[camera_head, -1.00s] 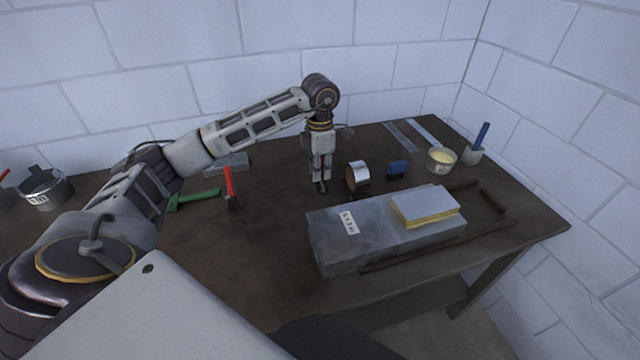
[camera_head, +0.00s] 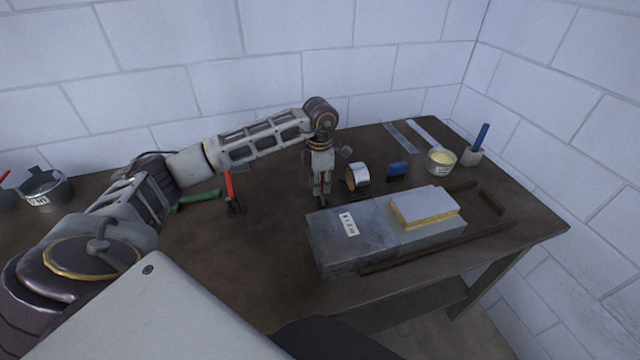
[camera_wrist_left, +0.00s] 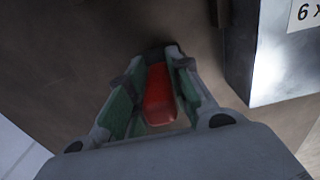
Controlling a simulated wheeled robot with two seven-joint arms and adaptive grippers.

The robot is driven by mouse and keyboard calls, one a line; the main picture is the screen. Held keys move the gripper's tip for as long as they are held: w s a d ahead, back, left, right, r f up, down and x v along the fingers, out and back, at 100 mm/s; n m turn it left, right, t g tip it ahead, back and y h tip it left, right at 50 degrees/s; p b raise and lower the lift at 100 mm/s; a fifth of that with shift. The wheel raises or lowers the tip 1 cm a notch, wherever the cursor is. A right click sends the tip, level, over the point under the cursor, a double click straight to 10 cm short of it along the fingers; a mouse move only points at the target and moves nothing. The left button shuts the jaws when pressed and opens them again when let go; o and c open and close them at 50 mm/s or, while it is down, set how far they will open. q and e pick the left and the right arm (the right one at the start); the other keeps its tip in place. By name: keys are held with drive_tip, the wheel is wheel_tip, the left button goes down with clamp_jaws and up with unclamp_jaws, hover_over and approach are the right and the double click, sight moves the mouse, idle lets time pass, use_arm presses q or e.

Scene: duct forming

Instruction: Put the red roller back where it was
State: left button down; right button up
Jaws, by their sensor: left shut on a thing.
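The red roller (camera_wrist_left: 158,95) is between the green-lined fingers of my left gripper (camera_head: 322,198) in the left wrist view, its red handle lengthwise along the fingers. Its far end is dark and blurred against the tabletop. My left gripper (camera_wrist_left: 155,62) is shut on it and points down, just left of the grey metal duct (camera_head: 328,258). In the head view the roller is mostly hidden by the fingers, and I cannot tell whether it touches the table. My right gripper is not in view.
The duct also shows in the left wrist view (camera_wrist_left: 262,65). A foil tape roll (camera_head: 358,178) and blue tool (camera_head: 397,170) lie to the right. The brown table (camera_head: 225,270) is clear in front.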

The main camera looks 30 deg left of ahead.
use_arm(q)
drive_tip(key=shift+f, duration=0.15)
drive_tip(key=c, duration=1.3)
unclamp_jaws()
drive_tip(key=shift+r+b, duration=0.3)
drive_tip(key=shift+r, duration=5.85)
drive_tip(key=shift+f, duration=0.1)
